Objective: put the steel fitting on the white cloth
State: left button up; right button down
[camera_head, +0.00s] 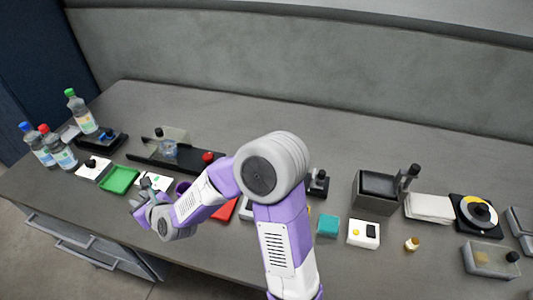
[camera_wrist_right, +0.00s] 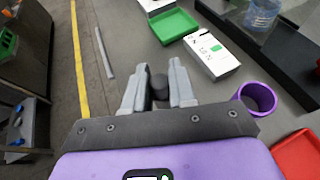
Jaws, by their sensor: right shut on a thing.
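My right gripper (camera_head: 143,200) is at the counter's front edge, left of the middle in the head view. In the right wrist view my right gripper (camera_wrist_right: 158,88) is shut on a small dark grey round-ended piece (camera_wrist_right: 159,84), which looks like the steel fitting; the fingers hide part of it. The white cloth (camera_head: 430,207) lies folded flat on the right part of the counter, far from this gripper. Its visible top is bare. My left gripper is not in view.
Near the right gripper are a green tray (camera_head: 119,180), a white box (camera_wrist_right: 212,54), a purple cup (camera_wrist_right: 257,98) and a red tray (camera_wrist_right: 300,155). A dark open box (camera_head: 377,192) stands left of the cloth, and a round yellow-and-white dial (camera_head: 479,213) right of it.

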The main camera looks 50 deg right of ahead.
aim_at(431, 203)
jog(key=u, duration=0.5)
jog(key=k, duration=1.4)
jog(key=z, duration=2.25)
